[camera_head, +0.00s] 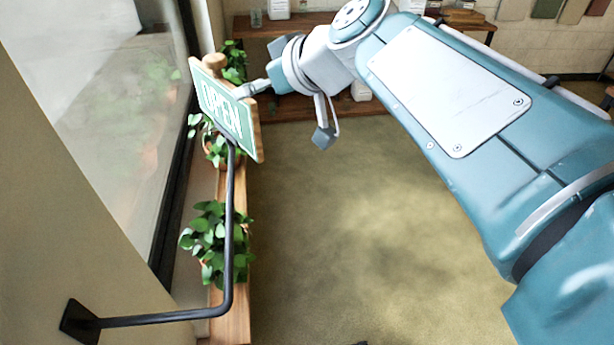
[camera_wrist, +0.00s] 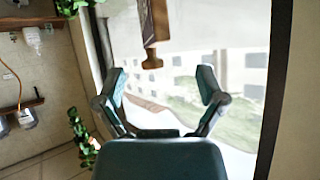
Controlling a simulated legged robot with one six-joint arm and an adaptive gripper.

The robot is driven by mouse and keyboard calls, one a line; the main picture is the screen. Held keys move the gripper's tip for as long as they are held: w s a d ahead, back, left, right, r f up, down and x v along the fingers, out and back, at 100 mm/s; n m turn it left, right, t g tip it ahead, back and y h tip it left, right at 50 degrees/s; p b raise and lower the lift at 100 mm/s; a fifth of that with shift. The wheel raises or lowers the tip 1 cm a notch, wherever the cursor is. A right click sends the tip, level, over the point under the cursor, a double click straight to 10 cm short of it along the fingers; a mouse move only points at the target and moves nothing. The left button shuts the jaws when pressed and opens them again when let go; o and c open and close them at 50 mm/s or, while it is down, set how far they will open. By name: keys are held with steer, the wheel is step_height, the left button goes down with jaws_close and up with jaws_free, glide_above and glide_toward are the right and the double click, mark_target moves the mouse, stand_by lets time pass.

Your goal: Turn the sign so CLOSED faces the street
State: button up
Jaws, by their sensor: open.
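The sign (camera_head: 226,108) is a green board with a wooden frame and a round wooden knob (camera_head: 214,62) on top. Its face reading OPEN is turned toward my head camera; its other face is hidden. It sits at the upper end of a bent black bracket (camera_head: 229,240). In the wrist view the sign (camera_wrist: 154,18) shows nearly edge-on, its knob (camera_wrist: 152,61) hanging centrally beyond the fingertips. My gripper (camera_head: 287,112) is open and empty, just right of the sign. Its two fingers (camera_wrist: 161,88) are spread wide. One fingertip overlaps the sign's right edge in the head view; I cannot tell if they touch.
A large window (camera_head: 110,90) stands left of the sign. Potted plants (camera_head: 217,243) line a wooden ledge (camera_head: 236,310) below it. Shelves (camera_head: 300,28) with small items stand at the back. The floor (camera_head: 350,230) under my arm is clear.

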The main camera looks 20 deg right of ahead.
steer(key=s+d+f+m+g+h, duration=0.2)
steer(key=s+f, duration=0.5)
steer(key=f, duration=0.1)
steer(key=s+d+f+m+g+h, duration=0.1)
steer(key=s+d+f+m+h, duration=0.1)
steer(key=s+f, duration=0.5)
steer(key=shift+s+d+f+m+g+h, duration=0.3)
steer(key=shift+s+f+m+g+h, duration=0.15)
steer(key=shift+f+h, duration=0.3)
steer(key=shift+r, duration=0.1)
